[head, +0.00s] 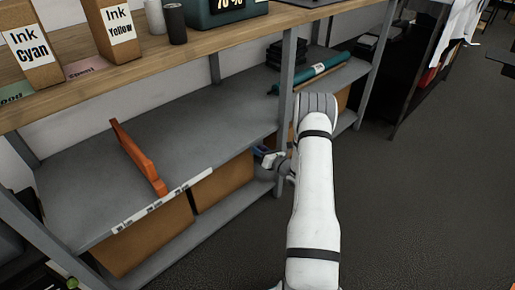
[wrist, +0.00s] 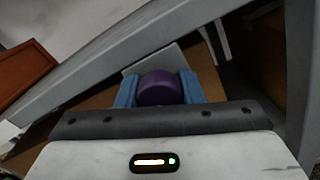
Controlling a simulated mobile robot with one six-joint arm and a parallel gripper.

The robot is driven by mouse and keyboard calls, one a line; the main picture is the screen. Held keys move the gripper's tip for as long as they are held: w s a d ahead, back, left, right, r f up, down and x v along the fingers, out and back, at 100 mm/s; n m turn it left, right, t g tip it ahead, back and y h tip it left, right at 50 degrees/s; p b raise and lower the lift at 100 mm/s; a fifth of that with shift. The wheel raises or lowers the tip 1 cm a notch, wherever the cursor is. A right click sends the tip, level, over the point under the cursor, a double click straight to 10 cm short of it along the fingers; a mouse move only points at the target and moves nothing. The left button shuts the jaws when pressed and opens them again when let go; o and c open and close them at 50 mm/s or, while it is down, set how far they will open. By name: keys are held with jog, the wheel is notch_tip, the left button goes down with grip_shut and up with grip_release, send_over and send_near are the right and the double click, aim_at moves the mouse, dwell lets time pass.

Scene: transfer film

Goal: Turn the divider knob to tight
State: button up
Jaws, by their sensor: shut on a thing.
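A round purple knob (wrist: 160,90) sits between the two blue fingers of my gripper (wrist: 160,78) in the wrist view. The fingers touch it on both sides, and my gripper is shut on it. In the head view my gripper (head: 267,157) is at the front edge of the grey shelf, right of the orange divider. My own arm hides part of it there. The orange divider (head: 138,158) stands on the grey shelf (head: 205,130). It also shows at the left of the wrist view (wrist: 22,68). No tight mark is readable on the knob.
A white label strip (head: 165,200) runs along the shelf's front edge. A grey shelf post (head: 287,75) stands close to my arm. Cardboard boxes (head: 222,183) fill the lower level. Ink boxes (head: 29,45) stand on the wooden top. The floor (head: 420,200) at right is clear.

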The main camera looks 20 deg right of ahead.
jog(key=shift+s+f, duration=0.1)
jog(key=shift+f, duration=0.05)
dwell(0.3)
jog(key=o, duration=1)
jog(key=p+v, duration=0.2)
jog(key=v, duration=0.5)
jog(key=shift+s+d, duration=0.15)
jog(key=shift+s, duration=0.2)
